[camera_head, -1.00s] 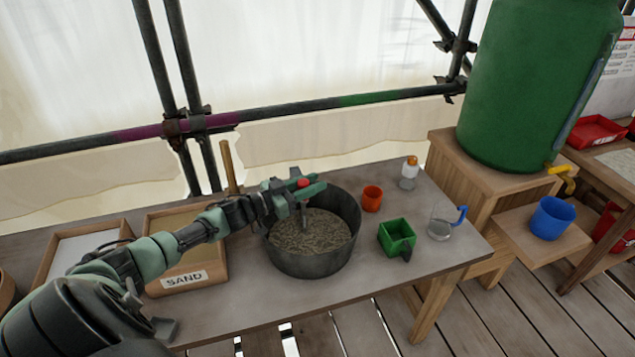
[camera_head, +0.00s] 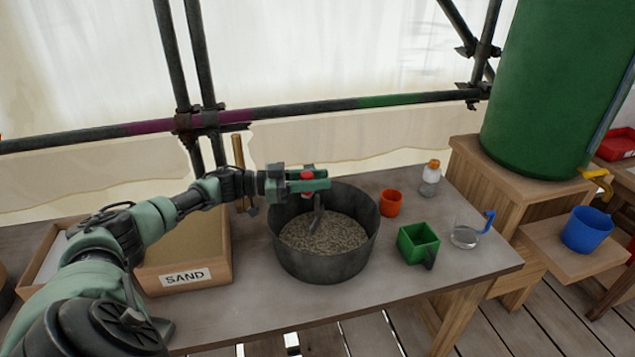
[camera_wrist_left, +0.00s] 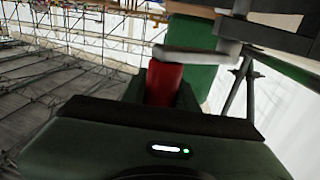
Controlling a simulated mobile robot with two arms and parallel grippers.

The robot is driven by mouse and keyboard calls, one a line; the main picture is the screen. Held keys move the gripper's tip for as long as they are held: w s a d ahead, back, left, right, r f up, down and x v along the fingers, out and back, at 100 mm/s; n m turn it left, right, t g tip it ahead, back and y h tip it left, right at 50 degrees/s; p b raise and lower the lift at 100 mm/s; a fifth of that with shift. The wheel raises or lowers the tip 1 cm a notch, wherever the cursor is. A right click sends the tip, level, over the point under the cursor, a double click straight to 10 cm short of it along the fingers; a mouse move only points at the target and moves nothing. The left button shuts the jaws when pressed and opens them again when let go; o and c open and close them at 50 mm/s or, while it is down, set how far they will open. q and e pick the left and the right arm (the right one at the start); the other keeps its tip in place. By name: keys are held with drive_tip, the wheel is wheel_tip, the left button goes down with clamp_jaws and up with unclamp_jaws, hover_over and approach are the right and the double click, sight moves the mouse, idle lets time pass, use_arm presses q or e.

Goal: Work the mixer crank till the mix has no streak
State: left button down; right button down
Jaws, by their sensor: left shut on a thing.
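The mixing tub (camera_head: 325,264) is round, dark grey and open on the worktable. The mix (camera_head: 330,236) in it is grey-tan and speckled with darker flecks; I cannot tell whether streaks remain. A grey crank (camera_head: 318,214) stands in the mix, with a red handle (camera_head: 307,176) at its top. My left gripper (camera_head: 316,182) is shut on the red handle above the tub's back left part. In the left wrist view the red handle (camera_wrist_left: 165,83) shows between the jaws, beside a pale grey bar (camera_wrist_left: 190,54). My right gripper is out of view.
A sand box (camera_head: 195,276) stands left of the tub. An orange cup (camera_head: 391,203), a green scoop (camera_head: 418,243), a clear jug (camera_head: 464,236) and an orange-capped bottle (camera_head: 430,180) stand to its right. A blue mug (camera_head: 586,230) sits below the green barrel (camera_head: 550,90).

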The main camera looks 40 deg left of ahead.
use_arm(q)
drive_tip(key=shift+d+f, duration=0.15)
drive_tip(key=c, duration=1.2)
unclamp_jaws()
drive_tip(key=shift+o, duration=0.6)
drive_tip(key=shift+w, duration=0.2)
drive_tip(key=shift+s, duration=0.1)
drive_tip(key=b+v, duration=0.1)
drive_tip(key=v, duration=0.6)
drive_tip(key=shift+s+a+b, duration=0.2)
drive_tip(key=shift+a+b, duration=0.1)
drive_tip(key=shift+b, duration=0.05)
